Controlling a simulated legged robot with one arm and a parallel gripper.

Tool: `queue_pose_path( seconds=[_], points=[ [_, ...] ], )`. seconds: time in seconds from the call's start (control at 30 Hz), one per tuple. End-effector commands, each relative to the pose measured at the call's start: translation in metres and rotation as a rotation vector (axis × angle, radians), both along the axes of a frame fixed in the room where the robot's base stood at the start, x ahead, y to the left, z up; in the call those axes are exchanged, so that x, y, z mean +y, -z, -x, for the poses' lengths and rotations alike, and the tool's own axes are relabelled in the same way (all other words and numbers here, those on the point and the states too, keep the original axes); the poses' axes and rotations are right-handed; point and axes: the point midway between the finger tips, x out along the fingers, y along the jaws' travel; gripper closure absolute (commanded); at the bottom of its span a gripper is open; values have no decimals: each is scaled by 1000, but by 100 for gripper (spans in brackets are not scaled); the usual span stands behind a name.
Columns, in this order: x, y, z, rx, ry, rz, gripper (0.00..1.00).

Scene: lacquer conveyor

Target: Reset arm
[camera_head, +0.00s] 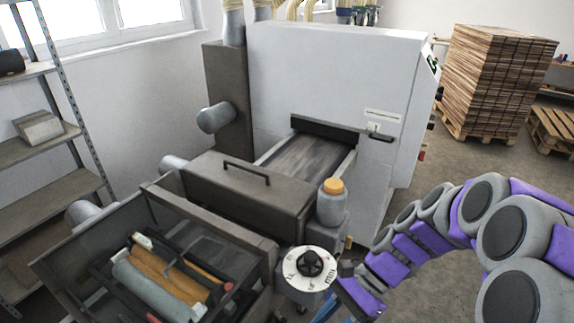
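My purple and grey arm comes in from the right edge and curves down to the left. Its end, my gripper (342,279), is low in the middle of the view, just right of a round white dial (298,281) with a black knob (312,262). The gripper is small here and its fingers are hard to make out, so I cannot tell whether it is open or shut, or whether it touches the dial. I see nothing held in it.
The lacquer machine (330,75) stands behind, with a conveyor (305,158) running into it. An orange-capped bottle (332,205) stands near the dial. An open roller compartment (75,258) is at lower left. Stacked boards (492,80) stand at back right; floor between is free.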

Motion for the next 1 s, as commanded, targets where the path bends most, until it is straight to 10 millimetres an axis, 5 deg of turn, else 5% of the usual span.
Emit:
queue_pose_path(
  seconds=[0.27, 0.6, 1.0],
  points=[
    [-2, -4, 53, -270, -338, 113, 62],
    [-29, -2, 109, -537, -747, 246, 62],
    [-56, 0, 138, -679, -1010, 335, 62]
  ],
)
